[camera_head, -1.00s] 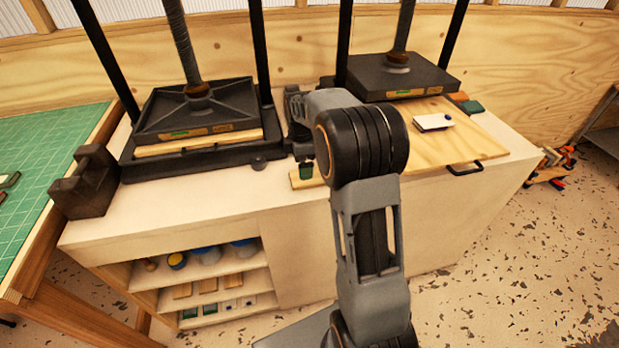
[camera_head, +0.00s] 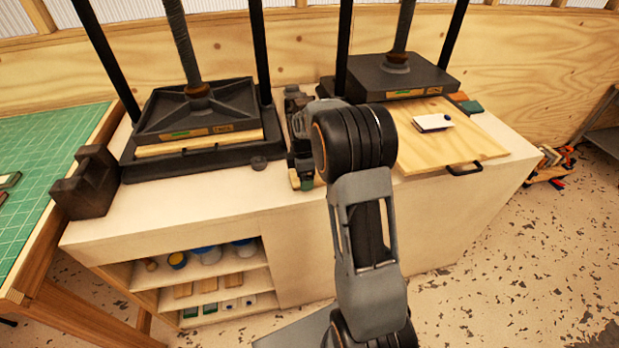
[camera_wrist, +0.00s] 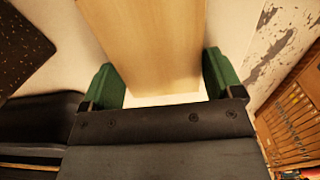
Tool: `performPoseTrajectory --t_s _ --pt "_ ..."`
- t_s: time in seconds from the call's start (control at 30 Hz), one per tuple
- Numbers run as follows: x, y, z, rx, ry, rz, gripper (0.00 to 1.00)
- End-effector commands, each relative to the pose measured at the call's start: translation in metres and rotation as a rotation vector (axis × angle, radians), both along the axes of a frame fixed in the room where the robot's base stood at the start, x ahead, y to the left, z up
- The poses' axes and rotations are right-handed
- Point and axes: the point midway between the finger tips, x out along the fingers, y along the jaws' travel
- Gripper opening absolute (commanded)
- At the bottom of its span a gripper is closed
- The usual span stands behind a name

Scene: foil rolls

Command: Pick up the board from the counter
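The board (camera_wrist: 155,45) is a pale wooden piece with a plain flat face. In the wrist view it runs from the top edge down between the fingers of my gripper (camera_wrist: 163,82). The green fingertips stand one on each side of it, spread apart; I see no clear grip on it. In the head view my gripper (camera_head: 302,183) is low at the front edge of the counter (camera_head: 215,200), between the two presses. There the board is mostly hidden behind my gripper and arm.
A black press (camera_head: 195,115) stands left of my gripper and another (camera_head: 400,78) stands at the back right. A wooden panel with a black handle (camera_head: 450,150) lies right of my arm, carrying a white block (camera_head: 432,123). A dark angular block (camera_head: 88,182) stands at the counter's left end.

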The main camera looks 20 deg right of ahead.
Motion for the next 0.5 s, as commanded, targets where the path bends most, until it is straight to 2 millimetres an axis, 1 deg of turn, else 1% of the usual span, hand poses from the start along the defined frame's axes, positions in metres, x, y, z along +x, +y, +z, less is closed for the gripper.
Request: performPoseTrajectory --t_s 0.03,0.27,0.5 --pt "0.0 0.0 0.0001 0.0 0.0 0.0 0.81" --pt "0.0 -0.0001 0.0002 0.0 0.0 0.0 0.59" --pt "0.0002 -0.0001 0.0009 0.0 -0.001 0.0 0.58"
